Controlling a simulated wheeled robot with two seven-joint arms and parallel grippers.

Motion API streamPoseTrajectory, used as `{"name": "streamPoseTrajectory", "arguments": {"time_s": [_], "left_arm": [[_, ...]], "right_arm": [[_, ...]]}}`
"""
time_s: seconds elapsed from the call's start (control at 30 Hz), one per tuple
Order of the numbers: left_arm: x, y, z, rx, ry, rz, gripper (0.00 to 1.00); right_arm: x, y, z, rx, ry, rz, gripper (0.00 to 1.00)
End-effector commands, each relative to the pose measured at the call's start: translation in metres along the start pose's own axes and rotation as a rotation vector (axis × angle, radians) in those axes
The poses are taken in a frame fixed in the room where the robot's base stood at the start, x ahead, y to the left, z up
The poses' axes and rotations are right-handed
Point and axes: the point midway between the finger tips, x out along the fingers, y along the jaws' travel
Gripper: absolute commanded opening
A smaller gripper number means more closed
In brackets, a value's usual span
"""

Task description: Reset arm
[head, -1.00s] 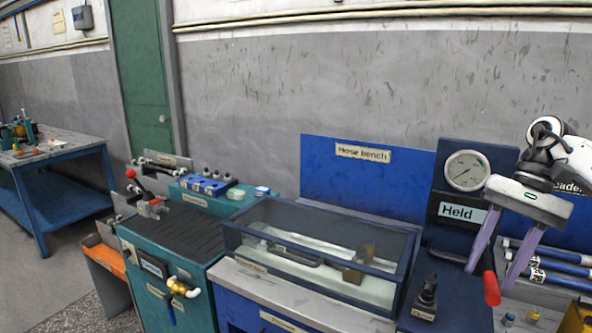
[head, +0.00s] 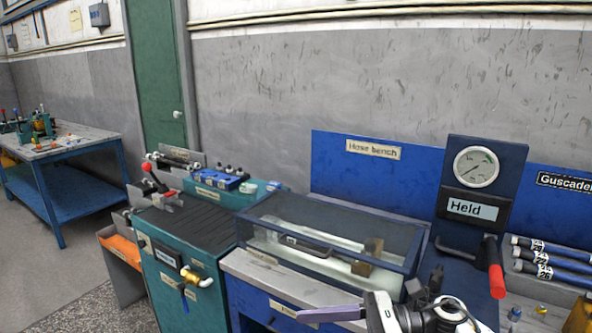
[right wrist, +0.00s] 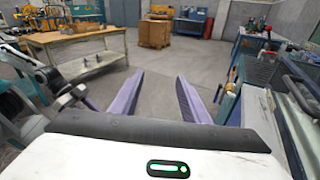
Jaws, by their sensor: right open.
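My right gripper (head: 328,313) is low in the head view, in front of the hose bench, with one purple finger pointing left and its body partly cut off by the bottom edge. The right wrist view shows both purple fingers of this gripper (right wrist: 159,76) wide apart with nothing between them, facing the open floor. My left gripper does not show in the head view.
A lidded glass case (head: 330,245) stands behind my right gripper. A gauge panel (head: 477,180) marked "Held" and a red-handled lever (head: 495,268) stand to its right. A teal unit (head: 190,235) is left. In the right wrist view, the grey floor (right wrist: 195,55) ahead is clear.

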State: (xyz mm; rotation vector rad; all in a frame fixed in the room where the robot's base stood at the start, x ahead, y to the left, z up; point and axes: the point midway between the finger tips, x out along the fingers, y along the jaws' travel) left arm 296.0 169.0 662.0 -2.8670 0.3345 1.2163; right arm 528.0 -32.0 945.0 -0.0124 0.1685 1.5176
Motion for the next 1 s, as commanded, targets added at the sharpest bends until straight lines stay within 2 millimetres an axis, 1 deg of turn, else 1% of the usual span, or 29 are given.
{"name": "streamPoseTrajectory", "arguments": {"time_s": [0.03, 0.07, 0.1, 0.17, 0.2, 0.27, 0.3, 0.37, 0.4, 0.47, 0.5, 0.57, 0.6, 0.67, 0.7, 0.73, 0.8, 0.9, 1.0], "left_arm": [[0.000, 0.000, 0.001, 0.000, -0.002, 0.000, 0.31], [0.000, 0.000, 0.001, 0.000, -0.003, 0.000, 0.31], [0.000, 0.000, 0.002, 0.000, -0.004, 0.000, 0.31], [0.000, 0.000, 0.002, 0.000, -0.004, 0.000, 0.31], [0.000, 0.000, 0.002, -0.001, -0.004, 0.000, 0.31], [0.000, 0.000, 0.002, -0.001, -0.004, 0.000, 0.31], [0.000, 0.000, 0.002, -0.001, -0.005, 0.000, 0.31], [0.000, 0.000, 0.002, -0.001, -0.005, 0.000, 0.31], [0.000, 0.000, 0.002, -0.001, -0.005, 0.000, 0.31], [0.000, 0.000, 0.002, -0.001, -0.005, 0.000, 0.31], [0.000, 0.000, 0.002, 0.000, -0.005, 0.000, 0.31], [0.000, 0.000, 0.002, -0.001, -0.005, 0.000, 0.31], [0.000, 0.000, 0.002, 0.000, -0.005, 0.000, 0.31], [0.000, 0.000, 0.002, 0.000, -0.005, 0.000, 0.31], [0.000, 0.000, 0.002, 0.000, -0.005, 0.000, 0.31], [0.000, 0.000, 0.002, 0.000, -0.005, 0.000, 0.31], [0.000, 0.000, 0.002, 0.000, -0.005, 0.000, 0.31], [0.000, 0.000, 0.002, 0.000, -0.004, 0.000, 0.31], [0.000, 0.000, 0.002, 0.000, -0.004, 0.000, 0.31]], "right_arm": [[0.015, 0.007, -0.004, 0.169, -0.110, -0.049, 0.42], [0.020, 0.008, -0.003, 0.270, -0.174, -0.081, 0.42], [0.024, 0.008, -0.004, 0.410, -0.257, -0.124, 0.42], [0.025, 0.006, -0.010, 0.629, -0.384, -0.184, 0.42], [0.023, 0.005, -0.016, 0.780, -0.470, -0.222, 0.42], [0.016, 0.003, -0.029, 1.010, -0.599, -0.278, 0.42], [0.008, 0.002, -0.043, 1.165, -0.685, -0.316, 0.42], [-0.005, 0.004, -0.066, 1.399, -0.819, -0.367, 0.42], [-0.015, 0.007, -0.086, 1.557, -0.911, -0.403, 0.42], [-0.031, 0.017, -0.119, 1.789, -1.053, -0.457, 0.42], [-0.042, 0.026, -0.143, 1.942, -1.151, -0.493, 0.42], [-0.059, 0.046, -0.180, 2.162, -1.308, -0.549, 0.42], [-0.068, 0.062, -0.204, 2.295, -1.411, -0.583, 0.42], [-0.081, 0.088, -0.236, 2.466, -1.558, -0.633, 0.42], [-0.088, 0.105, -0.254, 2.562, -1.650, -0.665, 0.42], [-0.093, 0.118, -0.266, -2.514, 1.642, 0.658, 0.42], [-0.101, 0.146, -0.288, -2.343, 1.582, 0.625, 0.42], [-0.108, 0.176, -0.308, -2.174, 1.524, 0.596, 0.42], [-0.112, 0.192, -0.317, -2.087, 1.497, 0.580, 0.42]]}}
